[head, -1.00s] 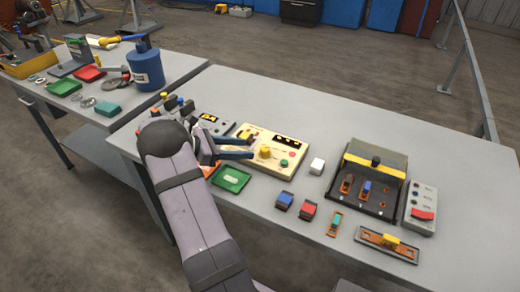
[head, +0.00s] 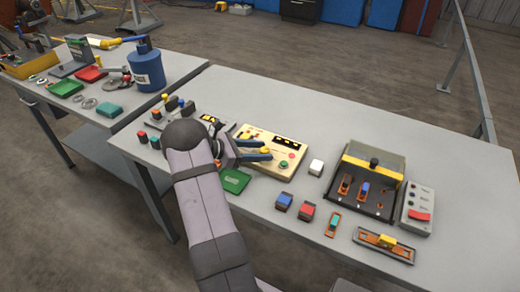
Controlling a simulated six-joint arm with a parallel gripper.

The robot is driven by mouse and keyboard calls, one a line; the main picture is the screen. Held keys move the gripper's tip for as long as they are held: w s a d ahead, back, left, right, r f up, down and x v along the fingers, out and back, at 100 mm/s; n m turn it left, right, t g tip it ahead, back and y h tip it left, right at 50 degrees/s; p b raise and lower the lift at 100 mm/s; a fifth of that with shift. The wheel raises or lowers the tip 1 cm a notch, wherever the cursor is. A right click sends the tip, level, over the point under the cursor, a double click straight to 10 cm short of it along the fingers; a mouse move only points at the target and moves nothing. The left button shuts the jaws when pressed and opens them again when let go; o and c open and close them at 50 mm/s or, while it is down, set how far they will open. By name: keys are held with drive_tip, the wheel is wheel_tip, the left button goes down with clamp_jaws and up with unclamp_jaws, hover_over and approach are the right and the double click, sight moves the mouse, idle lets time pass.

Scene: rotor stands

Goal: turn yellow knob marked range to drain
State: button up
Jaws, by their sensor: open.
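The yellow knob (head: 265,150) stands on the cream control panel (head: 285,139) on the middle of the grey bench. My gripper (head: 270,149) reaches over the panel from the left with its two dark blue fingers apart. The knob shows between the fingertips, one finger on its far side and one on its near side. I cannot tell whether the fingers touch it. The range and drain markings are too small to read. The panel's left part is hidden behind my gripper.
A green tray (head: 235,181) lies in front of the panel. A box with a clear cover (head: 368,180) stands further right. The bench's back right is clear.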

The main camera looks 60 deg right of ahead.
drive_tip(key=c, duration=1.1)
drive_tip(key=shift+d, duration=0.1)
drive_tip(key=shift+f+b, duration=0.1)
drive_tip(key=shift+b, duration=0.25)
drive_tip(key=shift+o, duration=0.2)
drive_tip(key=shift+w+d+m+g+y+b, duration=0.1)
drive_tip(key=shift+w+m+g+y+b, duration=0.05)
drive_tip(key=shift+m+g+y+b, duration=0.4)
drive_tip(key=shift+w+d+m+g+y+b, duration=0.1)
drive_tip(key=shift+d+m+g+y+b, duration=0.1)
drive_tip(key=shift+m+g+y+b, duration=0.95)
drive_tip(key=shift+r+m+y+b, duration=0.2)
drive_tip(key=shift+m+y+b, duration=0.1)
drive_tip(key=shift+m+b, duration=0.25)
drive_tip(key=o, duration=1.1)
drive_tip(key=shift+a, duration=0.1)
drive_tip(key=shift+c, duration=0.2)
